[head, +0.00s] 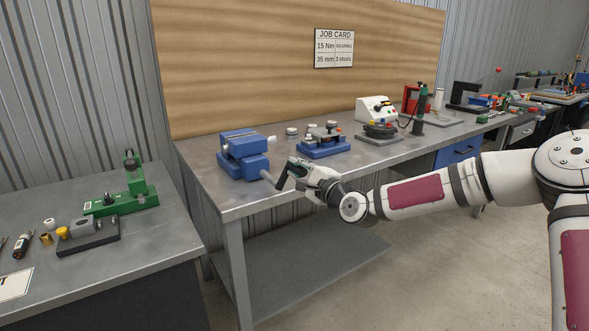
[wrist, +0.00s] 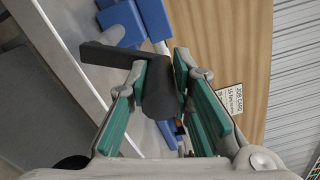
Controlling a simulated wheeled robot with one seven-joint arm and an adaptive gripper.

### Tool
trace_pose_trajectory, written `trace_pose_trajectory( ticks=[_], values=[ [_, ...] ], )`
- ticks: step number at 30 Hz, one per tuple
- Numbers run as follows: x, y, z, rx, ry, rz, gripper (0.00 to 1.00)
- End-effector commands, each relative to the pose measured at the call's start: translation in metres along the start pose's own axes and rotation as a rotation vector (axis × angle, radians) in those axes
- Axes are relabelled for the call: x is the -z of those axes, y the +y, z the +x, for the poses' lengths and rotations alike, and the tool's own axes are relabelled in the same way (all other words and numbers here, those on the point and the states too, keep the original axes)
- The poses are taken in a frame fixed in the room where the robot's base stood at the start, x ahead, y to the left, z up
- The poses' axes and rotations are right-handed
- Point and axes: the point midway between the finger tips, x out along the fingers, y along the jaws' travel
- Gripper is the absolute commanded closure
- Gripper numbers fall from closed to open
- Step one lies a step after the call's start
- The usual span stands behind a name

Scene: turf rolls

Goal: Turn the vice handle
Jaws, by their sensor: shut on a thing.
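The blue vice (head: 243,163) is on the left front corner of the metal workbench. Its grey screw sticks out toward the front, with a dark crank handle (head: 283,178) at its end. My gripper (head: 294,166) is at this handle, beyond the bench's front edge. In the wrist view the teal-lined fingers of my gripper (wrist: 164,62) are shut around the black grip (wrist: 159,98) of the handle. The crank arm runs left from the grip. Part of the blue vice (wrist: 123,20) shows behind it.
The workbench (head: 205,183) also bears a second blue fixture (head: 323,147) right of the vice and a white box (head: 376,109) farther along. A separate bench (head: 158,232) on the left holds a green press (head: 136,189). A job card (head: 334,48) hangs on the wooden board.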

Motion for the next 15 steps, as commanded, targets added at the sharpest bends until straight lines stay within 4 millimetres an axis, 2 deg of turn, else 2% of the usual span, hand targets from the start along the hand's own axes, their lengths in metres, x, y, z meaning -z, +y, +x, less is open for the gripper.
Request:
trace_pose_trajectory(
  ticks=[15],
  values=[
    [0.0063,-0.0004,-0.0004,0.002,0.007,0.033,1.00]
  ],
)
